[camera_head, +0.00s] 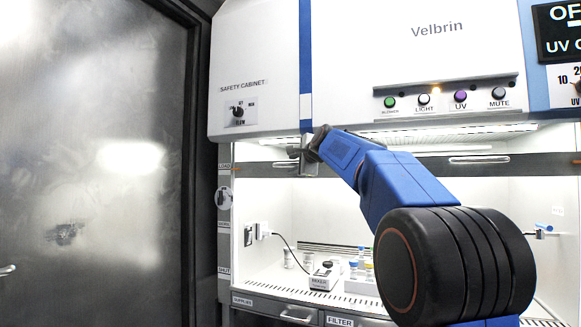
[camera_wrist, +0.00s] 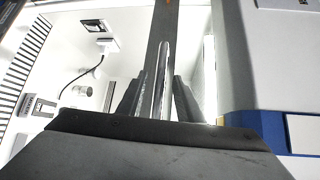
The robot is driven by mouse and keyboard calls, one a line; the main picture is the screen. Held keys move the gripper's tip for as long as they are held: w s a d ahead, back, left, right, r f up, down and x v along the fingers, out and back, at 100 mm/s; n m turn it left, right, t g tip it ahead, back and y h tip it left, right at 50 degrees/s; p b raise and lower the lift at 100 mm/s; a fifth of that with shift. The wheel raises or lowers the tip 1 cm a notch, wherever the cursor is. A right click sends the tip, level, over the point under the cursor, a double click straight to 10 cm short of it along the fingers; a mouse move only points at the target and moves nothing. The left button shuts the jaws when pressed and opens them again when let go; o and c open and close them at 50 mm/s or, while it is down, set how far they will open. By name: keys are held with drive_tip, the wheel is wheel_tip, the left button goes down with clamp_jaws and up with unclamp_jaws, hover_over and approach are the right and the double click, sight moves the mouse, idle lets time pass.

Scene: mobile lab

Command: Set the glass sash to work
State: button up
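The glass sash is raised; its dark lower rail (camera_head: 540,165) crosses the cabinet opening near its top, about level with the LOAD mark (camera_head: 223,167). A silver sash handle (camera_head: 478,160) is on the right of the rail. My gripper (camera_head: 308,158) is at the left part of the rail, partly hidden by my own wrist. In the wrist view, a silver handle bar (camera_wrist: 162,70) stands between the two fingers of my gripper (camera_wrist: 159,88). The fingers are close on both sides of the bar; whether they press on it is unclear.
Below LOAD on the left post are a middle mark (camera_head: 223,197) and the SHUT mark (camera_head: 223,270).

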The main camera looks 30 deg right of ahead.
sight(292, 164)
drive_tip(key=shift+w+d+f, duration=0.1)
drive_tip(key=shift+w, duration=0.75)
drive_tip(key=shift+w+d+f, duration=0.1)
drive_tip(key=shift+w, duration=0.75)
clamp_jaws()
